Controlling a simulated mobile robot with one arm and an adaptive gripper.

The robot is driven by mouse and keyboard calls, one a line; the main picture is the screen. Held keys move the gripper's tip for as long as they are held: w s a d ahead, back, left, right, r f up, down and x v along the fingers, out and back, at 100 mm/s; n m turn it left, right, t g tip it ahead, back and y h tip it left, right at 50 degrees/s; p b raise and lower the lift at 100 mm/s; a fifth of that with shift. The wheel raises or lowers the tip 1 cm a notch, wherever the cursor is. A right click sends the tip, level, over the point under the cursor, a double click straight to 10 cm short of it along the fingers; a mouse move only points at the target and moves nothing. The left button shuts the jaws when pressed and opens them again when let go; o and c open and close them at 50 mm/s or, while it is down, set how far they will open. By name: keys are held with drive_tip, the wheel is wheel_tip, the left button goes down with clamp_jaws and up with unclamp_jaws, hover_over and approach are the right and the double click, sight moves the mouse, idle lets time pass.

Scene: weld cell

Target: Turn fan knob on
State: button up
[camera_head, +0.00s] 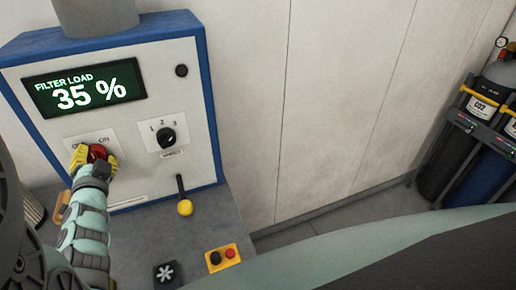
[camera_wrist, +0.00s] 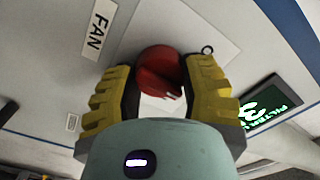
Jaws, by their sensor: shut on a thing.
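The red fan knob (camera_head: 97,152) sits on a white plate on the front of the grey panel, with ON printed above it to the right. My gripper (camera_head: 93,158) has its yellow fingers on either side of the knob. In the wrist view, the red knob (camera_wrist: 160,71) lies between the two yellow fingers of my gripper (camera_wrist: 158,80), which are shut on it. A FAN label (camera_wrist: 98,30) is beside the knob's plate. My fingers hide part of the plate and its left marking in the head view.
A display (camera_head: 84,88) reads FILTER LOAD 35 %. To the right are a black selector knob (camera_head: 166,137) marked 1 to 3 and a yellow-ended lever (camera_head: 184,207). A yellow button box (camera_head: 222,257) is on the ledge below. Gas cylinders (camera_head: 478,145) stand far right.

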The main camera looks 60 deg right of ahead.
drive_tip(key=m+b, duration=0.2)
drive_tip(key=m, duration=0.1)
drive_tip(key=m+b, duration=0.1)
drive_tip(key=shift+f+m+b, duration=0.3)
drive_tip(key=shift+m+b, duration=0.1)
drive_tip(key=shift+r+m+b, duration=0.15)
drive_tip(key=shift+m+b, duration=1)
drive_tip(key=shift+m, duration=0.65)
drive_tip(key=o, duration=1.3)
drive_tip(key=shift+r, duration=0.1)
drive_tip(key=shift+c, duration=0.2)
drive_tip(key=v, duration=1.2)
